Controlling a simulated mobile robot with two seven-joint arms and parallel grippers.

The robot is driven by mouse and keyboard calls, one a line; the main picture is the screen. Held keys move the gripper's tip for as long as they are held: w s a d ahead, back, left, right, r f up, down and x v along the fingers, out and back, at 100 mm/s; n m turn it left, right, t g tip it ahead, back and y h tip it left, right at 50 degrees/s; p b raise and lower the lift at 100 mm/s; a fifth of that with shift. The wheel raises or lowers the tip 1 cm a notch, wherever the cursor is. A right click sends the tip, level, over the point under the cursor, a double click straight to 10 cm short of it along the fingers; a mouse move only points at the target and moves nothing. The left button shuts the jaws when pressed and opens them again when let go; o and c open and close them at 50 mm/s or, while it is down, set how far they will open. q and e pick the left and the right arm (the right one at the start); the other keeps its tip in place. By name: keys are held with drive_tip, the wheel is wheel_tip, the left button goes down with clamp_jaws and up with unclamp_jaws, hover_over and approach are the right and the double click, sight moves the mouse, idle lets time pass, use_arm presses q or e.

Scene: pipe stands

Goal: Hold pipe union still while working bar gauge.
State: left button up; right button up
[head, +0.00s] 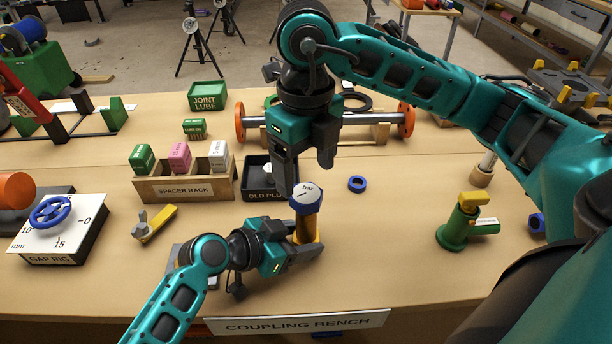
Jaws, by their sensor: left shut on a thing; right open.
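The bar gauge (306,196), with a white face and a blue hexagonal body, sits on top of the upright orange-yellow pipe union (306,228) near the front middle of the bench. My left gripper (304,248) comes in low from the left and is shut on the union, hiding its lower part. My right gripper (306,176) points down just above the gauge with its fingers apart. Its near finger reaches to the gauge's left edge; whether it touches cannot be told. Nothing shows between its fingers.
A black old-plug tray (250,190) and the spacer rack (186,190) stand to the left. A blue ring (357,184) lies right of the gauge. A green valve with a yellow top (460,222) stands further right.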

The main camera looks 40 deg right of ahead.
use_arm(q)
drive_tip(key=shift+r, duration=0.1)
use_arm(e)
drive_tip(key=shift+r, duration=0.45)
drive_tip(key=shift+r, duration=0.1)
wheel_tip(320, 180, up, 12)
idle(0.5)
use_arm(q)
drive_tip(key=o, duration=1.2)
drive_tip(key=shift+o, duration=0.2)
drive_tip(key=shift+a, duration=0.1)
drive_tip(key=v, duration=1.1)
drive_tip(key=shift+a+r, duration=0.2)
drive_tip(key=shift+a, duration=0.15)
drive_tip(key=shift+s, duration=0.1)
use_arm(e)
drive_tip(key=shift+s, duration=0.1)
